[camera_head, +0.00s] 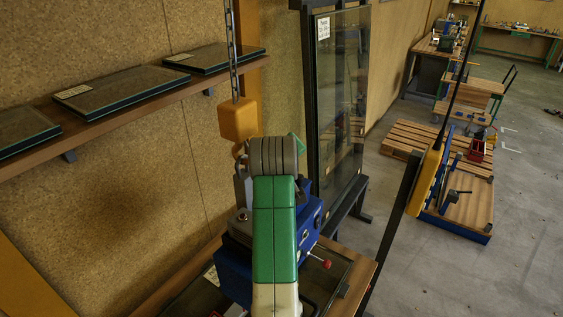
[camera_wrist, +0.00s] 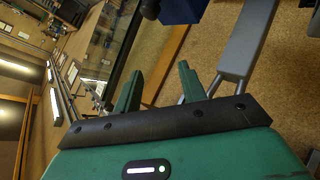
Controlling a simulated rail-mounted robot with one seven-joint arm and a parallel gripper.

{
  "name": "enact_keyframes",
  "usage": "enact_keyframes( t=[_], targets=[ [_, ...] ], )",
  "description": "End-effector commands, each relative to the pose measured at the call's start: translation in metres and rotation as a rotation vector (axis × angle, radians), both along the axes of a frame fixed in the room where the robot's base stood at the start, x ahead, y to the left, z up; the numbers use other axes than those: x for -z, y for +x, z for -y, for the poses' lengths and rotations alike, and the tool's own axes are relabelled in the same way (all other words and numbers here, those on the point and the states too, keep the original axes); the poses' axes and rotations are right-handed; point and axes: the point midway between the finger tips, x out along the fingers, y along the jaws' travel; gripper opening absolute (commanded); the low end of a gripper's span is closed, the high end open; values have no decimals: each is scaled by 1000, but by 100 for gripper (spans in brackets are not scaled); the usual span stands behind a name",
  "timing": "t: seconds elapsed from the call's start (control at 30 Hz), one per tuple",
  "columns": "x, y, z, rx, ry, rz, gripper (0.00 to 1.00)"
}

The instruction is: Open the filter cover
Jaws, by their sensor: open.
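A blue machine (camera_head: 232,275) stands on a wooden bench, largely covered by my green arm in the head view. A red knob (camera_head: 326,264) sticks out at its right side. I cannot tell which part of it is the filter cover. My gripper (camera_wrist: 158,88) shows in the wrist view with its two green fingers apart and nothing between them. A dark blue block (camera_wrist: 182,11) shows beyond the fingers at the top of that view; a grey bar (camera_wrist: 246,45) is to its right. In the head view my gripper is mostly hidden behind my arm.
An orange hoist block (camera_head: 238,119) hangs on a chain just behind my arm. A framed glass pane (camera_head: 340,100) stands to the right. A shelf (camera_head: 130,103) with flat glass panels runs along the left wall. Pallets (camera_head: 408,141) lie on the floor farther right.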

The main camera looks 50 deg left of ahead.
Motion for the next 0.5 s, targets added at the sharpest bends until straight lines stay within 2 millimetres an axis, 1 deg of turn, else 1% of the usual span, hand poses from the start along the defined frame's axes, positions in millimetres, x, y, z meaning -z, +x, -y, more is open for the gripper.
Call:
enact_keyframes(
  t=[0.13, 0.5],
  targets=[
    [-5, -5, 7, 1, -1, 0, 41],
    [-6, -5, 7, 1, -1, 0, 41]
  ],
)
